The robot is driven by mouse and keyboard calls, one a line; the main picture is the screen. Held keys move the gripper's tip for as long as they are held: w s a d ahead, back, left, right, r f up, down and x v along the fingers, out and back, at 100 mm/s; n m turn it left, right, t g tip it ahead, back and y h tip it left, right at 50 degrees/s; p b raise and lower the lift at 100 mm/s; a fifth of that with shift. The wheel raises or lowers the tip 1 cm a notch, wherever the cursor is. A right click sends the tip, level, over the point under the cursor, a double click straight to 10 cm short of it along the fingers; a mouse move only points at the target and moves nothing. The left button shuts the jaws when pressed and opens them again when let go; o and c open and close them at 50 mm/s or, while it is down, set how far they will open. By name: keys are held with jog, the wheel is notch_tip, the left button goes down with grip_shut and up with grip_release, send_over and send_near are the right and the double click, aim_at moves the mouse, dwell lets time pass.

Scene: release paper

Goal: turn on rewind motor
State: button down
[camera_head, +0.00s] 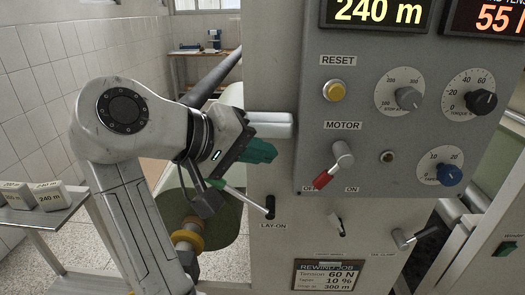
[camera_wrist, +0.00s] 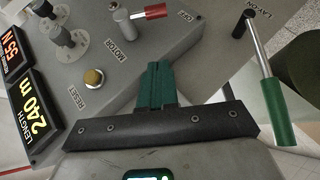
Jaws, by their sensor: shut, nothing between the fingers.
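The MOTOR switch (camera_head: 342,153) is a grey rotary handle with a red tip (camera_head: 322,179). It points down and left to the OFF label on the grey panel (camera_head: 300,100). In the wrist view the switch (camera_wrist: 122,22) shows at the top, its red tip toward OFF. My gripper (camera_head: 268,150) has green fingers and is shut and empty. It is to the left of the switch and apart from it. In the wrist view the closed fingers (camera_wrist: 156,68) point toward the panel, below the red tip.
The LAY-ON lever (camera_head: 245,200) sticks out left below my gripper; its green handle shows in the wrist view (camera_wrist: 278,112). A yellow RESET button (camera_head: 336,91) is above MOTOR, with knobs (camera_head: 409,98) to the right. The display (camera_head: 380,11) reads 240 m.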

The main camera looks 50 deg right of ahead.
jog(key=shift+s+d+f+p, duration=0.15)
jog(key=shift+s+d+f, duration=0.6)
jog(key=shift+d+f, duration=0.35)
jog(key=shift+s+d+f+p, duration=0.15)
jog(key=shift+s+d+f, duration=0.6)
jog(key=shift+d, duration=0.6)
jog(key=shift+s+d+f+p, duration=0.15)
jog(key=shift+s+d+f, duration=0.55)
jog(key=shift+d+f, duration=0.4)
jog(key=shift+d+r, duration=0.15)
jog(key=shift+d, duration=0.05)
